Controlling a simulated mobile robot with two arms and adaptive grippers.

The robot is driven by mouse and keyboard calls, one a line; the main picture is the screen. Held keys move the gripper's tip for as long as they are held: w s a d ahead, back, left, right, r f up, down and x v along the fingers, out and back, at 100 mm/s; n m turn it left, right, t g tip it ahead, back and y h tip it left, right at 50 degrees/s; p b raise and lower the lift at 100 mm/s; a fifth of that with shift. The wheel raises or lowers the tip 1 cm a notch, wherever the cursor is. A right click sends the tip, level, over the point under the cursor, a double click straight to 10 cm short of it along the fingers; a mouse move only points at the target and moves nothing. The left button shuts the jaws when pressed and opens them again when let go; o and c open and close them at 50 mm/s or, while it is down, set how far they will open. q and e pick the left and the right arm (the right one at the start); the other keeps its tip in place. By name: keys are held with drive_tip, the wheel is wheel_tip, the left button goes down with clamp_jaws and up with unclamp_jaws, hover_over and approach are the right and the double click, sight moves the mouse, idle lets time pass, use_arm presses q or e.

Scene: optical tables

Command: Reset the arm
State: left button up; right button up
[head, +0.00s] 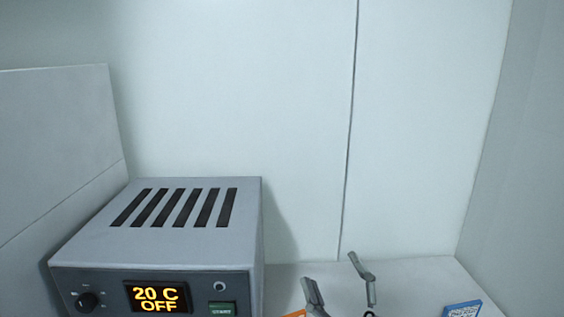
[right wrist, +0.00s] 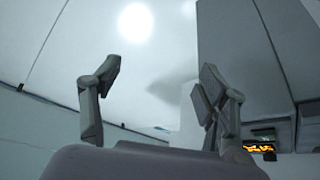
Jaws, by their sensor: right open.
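My right gripper (head: 340,284) is at the bottom of the head view, to the right of the grey device. Its two fingers stand apart with nothing between them. In the right wrist view the same gripper (right wrist: 157,85) is open and empty, with the pale wall and a bright light spot beyond it. Most of my right arm is below the edge of the head view. My left gripper does not show.
A grey device (head: 190,240) with top slots stands on the left; its display (head: 157,299) reads "20 C OFF". A blue-and-white tag (head: 462,309) lies at the lower right. An orange piece (head: 296,314) is mostly cut off. Pale walls (head: 230,90) enclose the back.

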drive_tip(key=d+f+m+g+h, duration=0.4)
drive_tip(key=d+f+m+h, duration=0.25)
drive_tip(key=f, duration=0.45)
drive_tip(key=s+d+f+m+g, duration=0.1)
drive_tip(key=s+f+g, duration=0.1)
drive_tip(key=s+f, duration=0.1)
drive_tip(key=s+d+f+m+g+h, duration=0.1)
drive_tip(key=s+d+f+g, duration=0.1)
drive_tip(key=s+f, duration=0.2)
drive_tip(key=s+d+f+m+g, duration=0.1)
drive_tip(key=s+d+f+g, duration=0.1)
drive_tip(key=f, duration=0.4)
drive_tip(key=shift+s+f+g+h, duration=0.3)
drive_tip(key=shift+s+g, duration=0.2)
drive_tip(key=shift+s, duration=0.15)
drive_tip(key=s+f+g+y, duration=0.1)
drive_tip(key=s+f+g, duration=0.55)
drive_tip(key=s, duration=0.65)
drive_tip(key=s+f+g, duration=0.1)
drive_tip(key=s+f, duration=0.2)
drive_tip(key=f, duration=2.6)
drive_tip(key=s+d+f+g, duration=0.1)
drive_tip(key=s+d+f, duration=0.2)
drive_tip(key=s+f, duration=1.1)
drive_tip(key=shift+s, duration=0.9)
